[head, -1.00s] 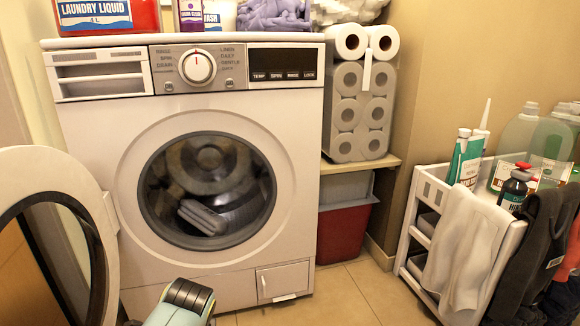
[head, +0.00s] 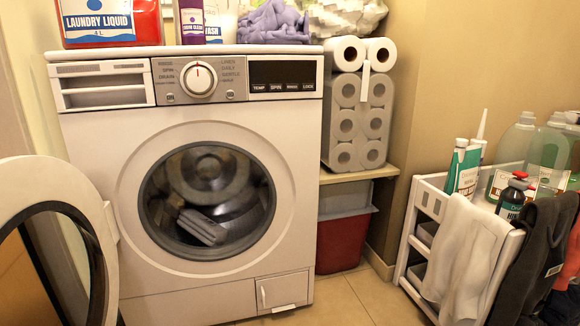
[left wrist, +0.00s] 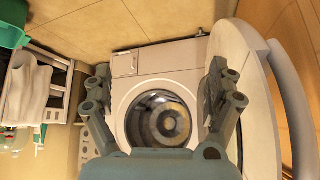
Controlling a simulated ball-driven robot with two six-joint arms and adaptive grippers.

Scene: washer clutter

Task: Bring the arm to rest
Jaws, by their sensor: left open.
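My left gripper (left wrist: 160,78) shows in the left wrist view with its two dark fingers wide apart. Nothing is between them. Beyond them is the white washing machine (left wrist: 180,57), seen upside down, with the drum opening between the fingers. In the head view the washing machine (head: 280,235) stands at centre left, its round door (head: 100,190) swung open to the left. A grey striped item (head: 203,227) lies low in the drum. No part of my left arm shows in the head view now. My right gripper is in neither view.
A white cart (head: 410,225) with bottles and hanging cloths stands at the right. Toilet rolls (head: 345,125) sit on a shelf beside the washer. Laundry liquid (head: 110,22) stands on top. Some tiled floor (head: 345,300) is clear between washer and cart.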

